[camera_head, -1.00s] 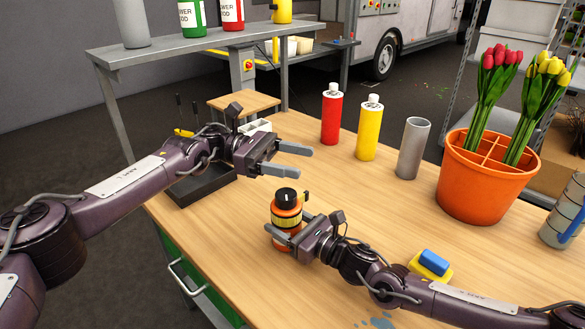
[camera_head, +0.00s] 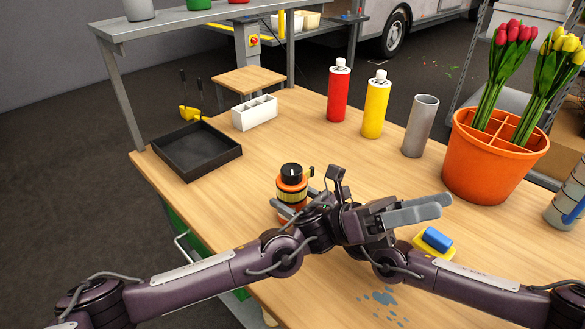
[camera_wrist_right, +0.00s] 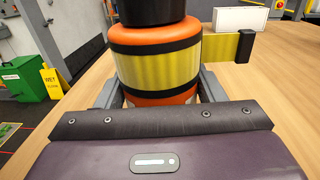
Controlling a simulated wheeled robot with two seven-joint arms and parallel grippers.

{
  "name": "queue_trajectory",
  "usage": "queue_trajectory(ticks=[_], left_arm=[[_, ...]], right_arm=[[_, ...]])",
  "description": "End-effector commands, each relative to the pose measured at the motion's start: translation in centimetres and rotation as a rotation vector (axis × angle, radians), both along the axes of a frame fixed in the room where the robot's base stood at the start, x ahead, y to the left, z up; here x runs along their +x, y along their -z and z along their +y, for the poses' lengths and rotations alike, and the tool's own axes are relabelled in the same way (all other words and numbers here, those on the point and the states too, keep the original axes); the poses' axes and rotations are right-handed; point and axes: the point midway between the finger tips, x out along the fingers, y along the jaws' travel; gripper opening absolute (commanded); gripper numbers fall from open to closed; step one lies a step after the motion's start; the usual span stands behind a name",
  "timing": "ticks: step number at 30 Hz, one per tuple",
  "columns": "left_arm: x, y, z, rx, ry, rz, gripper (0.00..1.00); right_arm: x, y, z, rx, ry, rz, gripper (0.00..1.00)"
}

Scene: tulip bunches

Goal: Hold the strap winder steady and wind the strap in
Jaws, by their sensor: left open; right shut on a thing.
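The strap winder (camera_head: 291,188) stands upright on the wooden table, an orange body with a black knob on top. Yellow strap is wound around its middle, and a short strap tail with a black end (camera_wrist_right: 244,47) sticks out to the right in the right wrist view. My right gripper (camera_head: 292,203) is shut around the winder's lower body, with a finger on each side. My left gripper (camera_head: 443,205) is open and empty, right of the winder and pointing right. Its arm crosses in front of my right wrist, which is partly hidden.
A black tray (camera_head: 196,150) and a white divided box (camera_head: 254,112) stand at the back left. A red bottle (camera_head: 339,92), a yellow bottle (camera_head: 375,106) and a grey cylinder (camera_head: 419,126) stand behind. An orange tulip pot (camera_head: 490,165) is right. A blue-and-yellow sponge (camera_head: 436,240) lies below my left gripper.

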Motion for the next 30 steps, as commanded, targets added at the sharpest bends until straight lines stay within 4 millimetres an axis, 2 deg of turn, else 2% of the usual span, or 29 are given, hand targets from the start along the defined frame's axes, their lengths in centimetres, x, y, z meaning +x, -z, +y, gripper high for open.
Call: queue_trajectory(ticks=[2,5,10,14,15,18,21,25,30], left_arm=[[0.6,-1.1,-0.2,-0.042,-0.037,0.215,0.65],[2.5,-2.1,0.6,-0.102,-0.074,0.493,0.65],[6.7,-1.7,4.4,-0.255,-0.109,0.993,0.65],[9.7,0.9,8.9,-0.422,-0.11,1.379,0.65],[10.3,2.1,10.4,-0.481,-0.106,1.491,0.65],[11.4,5.2,13.9,-0.631,-0.092,1.734,0.65],[11.6,8.1,16.8,-0.765,-0.075,1.916,0.65],[11.4,10.6,19.1,-0.889,-0.057,2.058,0.65],[11.9,11.7,20.0,-0.947,-0.049,2.115,0.65]], right_arm=[[0.0,0.1,0.0,-0.001,0.0,0.002,0.29],[0.0,0.1,0.0,-0.001,0.0,0.002,0.29],[0.0,0.1,0.0,-0.001,-0.001,0.002,0.29],[-0.1,0.1,0.1,-0.001,-0.001,0.002,0.29],[-0.1,0.1,0.1,-0.001,-0.002,0.002,0.29],[-0.1,0.1,0.1,0.0,-0.002,0.003,0.29],[-0.1,0.1,0.1,0.0,-0.002,0.003,0.29],[-0.1,0.1,0.1,0.0,-0.002,0.003,0.29],[-0.1,0.1,0.1,0.001,-0.002,0.002,0.29]])
